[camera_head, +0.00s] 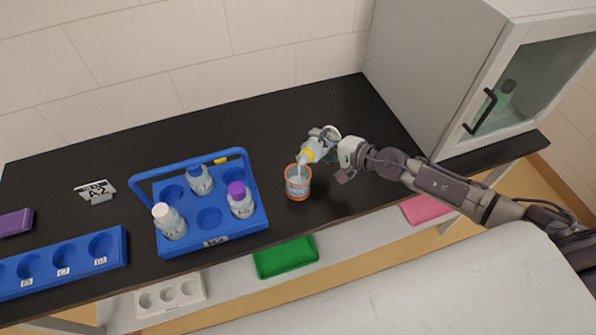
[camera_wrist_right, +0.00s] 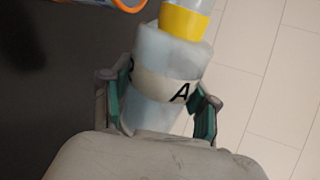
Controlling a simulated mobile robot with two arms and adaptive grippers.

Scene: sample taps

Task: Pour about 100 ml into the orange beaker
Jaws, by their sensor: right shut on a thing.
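The orange beaker (camera_head: 298,186), clear with an orange rim and base, stands upright on the black bench. Part of its orange rim (camera_wrist_right: 128,4) shows at the top of the right wrist view. My right gripper (camera_head: 328,140) is shut on a whitish bottle (camera_head: 316,148) with a yellow collar. The bottle is tilted, its mouth down and over the beaker. A pale streak runs from the mouth into the beaker, and pale liquid seems to show inside; its level is hard to read. In the wrist view the bottle (camera_wrist_right: 165,65) sits between both fingers, its label showing "A".
A blue carrier (camera_head: 210,236) with a raised handle holds three bottles, with white, blue and purple caps, left of the beaker. A blue rack (camera_head: 65,266) and an A2 sign (camera_head: 96,192) are farther left. A cabinet (camera_head: 440,75) stands at the right.

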